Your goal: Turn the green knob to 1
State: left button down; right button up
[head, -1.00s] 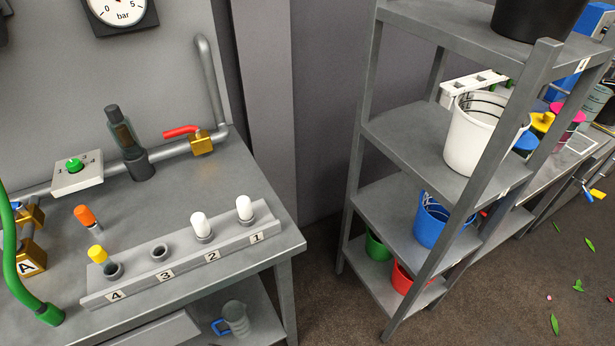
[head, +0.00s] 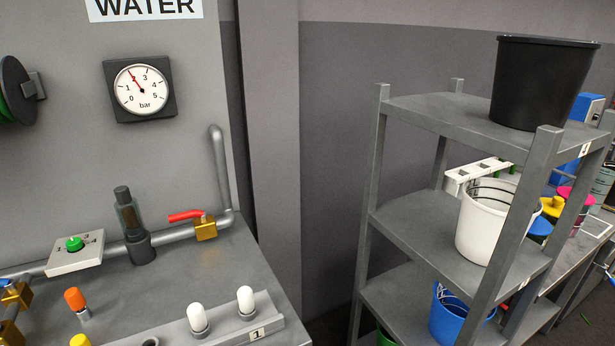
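The green knob (head: 74,244) sits on a light square plate (head: 76,259) at the left of the grey bench, by the pipe. The marks on the plate are too small to read now, so I cannot tell which number the knob points to. Neither of my grippers shows in the head view.
A dark bottle-shaped fitting (head: 128,215) stands beside the plate. A rack (head: 232,325) with white-capped pegs is in front. A pressure gauge (head: 140,90) hangs above. A grey shelf (head: 430,225) with buckets stands right.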

aim_at(74, 243)
jog(key=u, duration=1.5)
